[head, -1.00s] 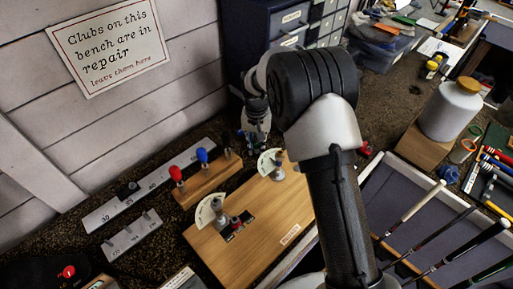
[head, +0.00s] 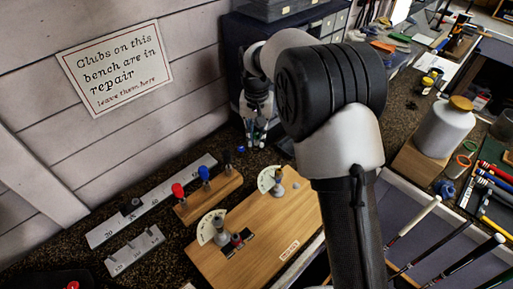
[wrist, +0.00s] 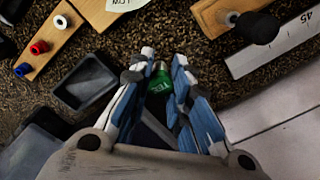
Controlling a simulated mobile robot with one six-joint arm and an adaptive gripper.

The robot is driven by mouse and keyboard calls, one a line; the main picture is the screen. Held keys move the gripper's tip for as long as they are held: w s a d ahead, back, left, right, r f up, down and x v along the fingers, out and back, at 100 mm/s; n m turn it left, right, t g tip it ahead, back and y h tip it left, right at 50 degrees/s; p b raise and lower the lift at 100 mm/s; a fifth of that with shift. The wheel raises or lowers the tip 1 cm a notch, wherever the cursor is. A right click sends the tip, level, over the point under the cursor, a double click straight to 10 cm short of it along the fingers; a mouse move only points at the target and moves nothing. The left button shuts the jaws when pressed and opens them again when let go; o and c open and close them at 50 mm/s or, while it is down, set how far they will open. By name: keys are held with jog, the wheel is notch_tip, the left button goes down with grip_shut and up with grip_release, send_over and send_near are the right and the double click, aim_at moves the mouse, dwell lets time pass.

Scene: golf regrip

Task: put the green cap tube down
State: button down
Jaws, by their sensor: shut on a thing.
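The green cap tube shows in the wrist view as a green cap (wrist: 160,80) with pale lettering, held between the fingers. Its lower part is hidden by the fingers and the wrist. My gripper (wrist: 161,70) is shut on it, the blue and white fingers on either side. In the head view my gripper (head: 256,130) is beyond the wooden block with the red and blue caps, in front of the dark drawer cabinet. The tube is too small to make out clearly there.
An empty dark tray (wrist: 83,82) lies left of the fingers in the wrist view. A wooden strip (wrist: 45,40) with red, blue and white rings is at upper left. A wooden block (wrist: 240,15) with a black knob and a grey scale (wrist: 275,48) are at right.

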aim_at(257, 134)
notch_tip(257, 134, up, 7)
jog(key=shift+p, duration=0.6)
jog(key=s+d+f+n+b, duration=0.1)
jog(key=s+d+f+b, duration=0.3)
jog(key=s+d, duration=0.7)
jog(key=d+f, duration=0.1)
jog(key=d, duration=0.3)
jog(key=shift+s+d, duration=0.15)
jog(key=shift+s, duration=0.25)
jog(key=shift+s+f, duration=0.1)
